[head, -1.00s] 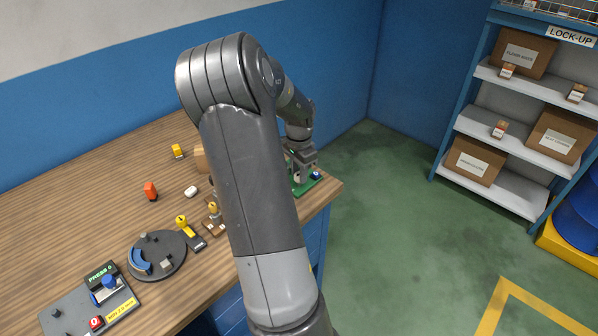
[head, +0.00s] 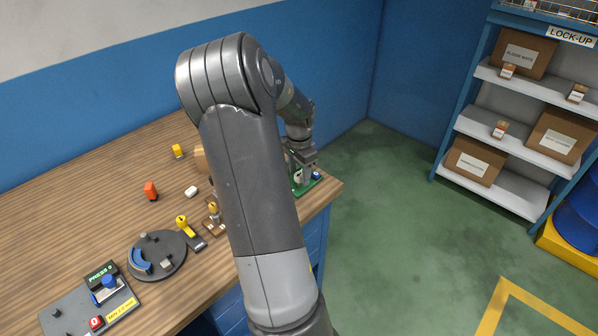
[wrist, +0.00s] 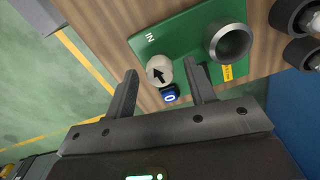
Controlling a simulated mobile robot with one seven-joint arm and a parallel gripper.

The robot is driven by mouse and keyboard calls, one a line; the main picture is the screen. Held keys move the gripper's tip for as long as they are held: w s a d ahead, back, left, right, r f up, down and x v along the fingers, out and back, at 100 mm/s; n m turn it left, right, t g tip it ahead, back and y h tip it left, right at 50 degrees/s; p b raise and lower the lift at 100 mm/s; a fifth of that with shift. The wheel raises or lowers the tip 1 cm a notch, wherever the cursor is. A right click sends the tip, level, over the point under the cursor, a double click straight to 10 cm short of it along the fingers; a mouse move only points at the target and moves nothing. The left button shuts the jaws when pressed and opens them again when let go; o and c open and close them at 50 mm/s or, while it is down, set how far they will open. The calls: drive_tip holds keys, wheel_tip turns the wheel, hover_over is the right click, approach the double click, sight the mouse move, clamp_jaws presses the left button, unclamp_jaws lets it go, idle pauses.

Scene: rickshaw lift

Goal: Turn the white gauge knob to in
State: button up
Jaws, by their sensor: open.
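The white gauge knob (wrist: 159,70) with a black arrow sits on a green plate (wrist: 185,40) in the wrist view.
A grey metal ring (wrist: 230,43) stands on the plate right of the knob, near a finger. A blue part marked 0 (wrist: 169,96) is beside the knob. Dark cylinders (wrist: 300,15) lie farther right. A dial base (head: 157,256) and small blocks are on the table's left.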

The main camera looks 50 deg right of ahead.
sight(299, 175)
wheel_tip(299, 175, up, 11)
idle(0.4)
drive_tip(key=shift+f, duration=0.1)
idle(0.4)
